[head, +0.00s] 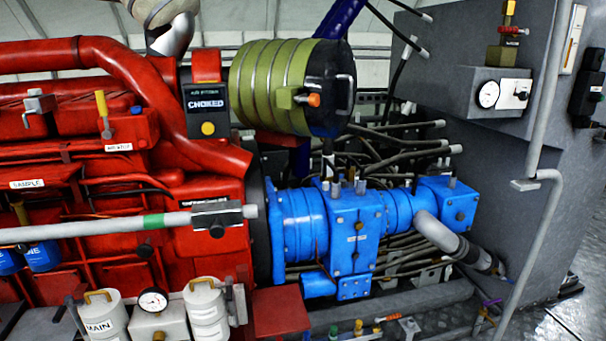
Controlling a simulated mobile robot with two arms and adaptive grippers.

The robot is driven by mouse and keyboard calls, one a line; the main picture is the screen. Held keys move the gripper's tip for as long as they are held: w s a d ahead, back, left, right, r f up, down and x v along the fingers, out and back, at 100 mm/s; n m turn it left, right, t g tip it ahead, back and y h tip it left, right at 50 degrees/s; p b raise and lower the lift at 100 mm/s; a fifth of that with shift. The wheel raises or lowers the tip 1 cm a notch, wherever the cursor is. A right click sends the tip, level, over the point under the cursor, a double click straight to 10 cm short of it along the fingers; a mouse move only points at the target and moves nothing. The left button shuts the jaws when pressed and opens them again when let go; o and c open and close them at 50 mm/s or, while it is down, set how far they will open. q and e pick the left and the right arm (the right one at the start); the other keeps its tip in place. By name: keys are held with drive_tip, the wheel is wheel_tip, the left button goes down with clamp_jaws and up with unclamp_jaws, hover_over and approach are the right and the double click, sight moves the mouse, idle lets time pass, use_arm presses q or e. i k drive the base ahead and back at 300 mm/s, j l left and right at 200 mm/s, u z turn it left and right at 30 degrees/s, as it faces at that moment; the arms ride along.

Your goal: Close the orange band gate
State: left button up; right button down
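No part is clearly readable as an orange band gate. A small fitting with an orange-yellow part (388,318) lies low at the bottom centre, below the blue gearbox. Beside it are small coloured fittings, one green (334,330) and one yellow-orange (358,327), cut close by the bottom edge. Neither of my grippers is in view.
A red engine (200,180) fills the left, with a grey green-banded pipe (100,228) across it. The blue gearbox (350,235) stands at centre. White canisters (205,305) and a gauge (153,301) stand bottom left. A grey cabinet (480,130) and bent pipe (545,215) bound the right.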

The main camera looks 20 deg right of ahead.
sight(563, 9)
drive_tip(key=l+z, duration=0.3)
drive_tip(key=l, duration=1.1)
drive_tip(key=l+z, duration=0.35)
drive_tip(key=l, duration=1.1)
drive_tip(key=i+l+z, duration=0.1)
drive_tip(key=i+l, duration=0.3)
drive_tip(key=l, duration=0.15)
drive_tip(key=k+z, duration=0.05)
